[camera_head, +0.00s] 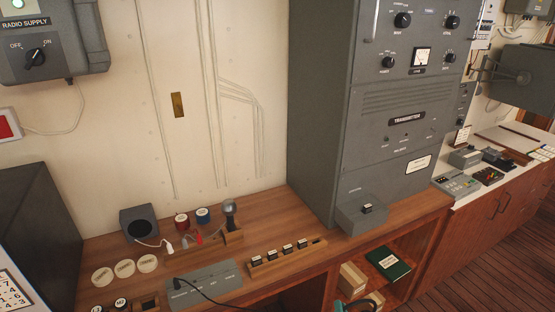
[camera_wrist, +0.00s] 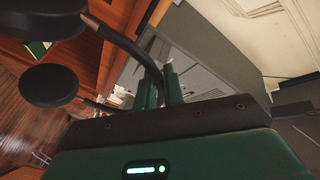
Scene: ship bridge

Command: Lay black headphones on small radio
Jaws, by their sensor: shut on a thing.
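The black headphones show in the wrist view (camera_wrist: 48,86), with two round ear cups at the left and a curved band running to my gripper (camera_wrist: 162,84). My gripper's green fingers are shut on the band, and the headphones hang off to one side. In the head view only a small part of my gripper (camera_head: 352,305) shows at the bottom edge. No thing is clearly labelled as the small radio. A dark grey box with a round speaker face (camera_head: 139,223) stands on the wooden desk at the left; I cannot tell if it is the radio.
Spools, round discs, a wooden rack (camera_head: 287,260) and a grey panel (camera_head: 204,287) crowd the left desk. A shelf below holds a green book (camera_head: 388,262).

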